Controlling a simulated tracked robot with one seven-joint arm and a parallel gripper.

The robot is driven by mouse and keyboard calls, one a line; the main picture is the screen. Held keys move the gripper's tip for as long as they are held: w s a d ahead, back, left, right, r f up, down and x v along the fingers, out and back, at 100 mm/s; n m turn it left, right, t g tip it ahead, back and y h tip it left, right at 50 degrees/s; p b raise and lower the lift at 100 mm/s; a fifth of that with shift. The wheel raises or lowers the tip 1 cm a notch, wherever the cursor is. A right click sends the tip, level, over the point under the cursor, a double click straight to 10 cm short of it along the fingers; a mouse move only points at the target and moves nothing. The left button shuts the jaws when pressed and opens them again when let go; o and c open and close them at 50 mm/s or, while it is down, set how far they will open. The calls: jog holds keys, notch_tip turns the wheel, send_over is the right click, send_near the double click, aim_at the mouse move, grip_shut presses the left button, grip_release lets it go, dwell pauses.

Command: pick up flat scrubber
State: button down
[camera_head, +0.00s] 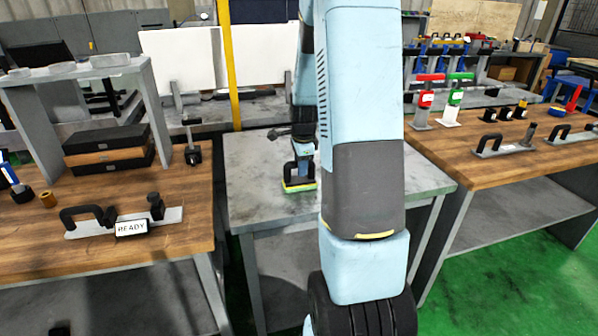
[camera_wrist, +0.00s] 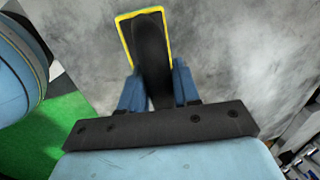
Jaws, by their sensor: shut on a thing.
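The flat scrubber (camera_head: 299,186) has a dark upper body and a yellow-green rim. In the head view it is low over the grey table, just left of my arm; I cannot tell whether it touches the top. In the wrist view the scrubber (camera_wrist: 148,40) points away from my gripper, its yellow rim framing a dark body. My gripper (camera_head: 301,163) is shut on its dark handle. In the wrist view my gripper's (camera_wrist: 158,90) blue fingers stand on either side of that handle. My arm hides part of the table.
The grey table (camera_head: 260,165) is mostly bare around the scrubber. A wooden bench (camera_head: 150,255) on the left holds a black-handled plate with a READY sign (camera_head: 131,228). The right wooden bench (camera_head: 480,175) holds red and green clamps and several handled tools. A yellow post (camera_head: 232,70) rises behind.

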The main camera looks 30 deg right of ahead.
jog(key=shift+r, duration=0.4)
notch_tip(320, 180, up, 3)
jog(key=shift+f, duration=0.2)
jog(key=s+r, duration=0.9)
jog(key=s, duration=0.5)
jog(key=shift+r, duration=0.25)
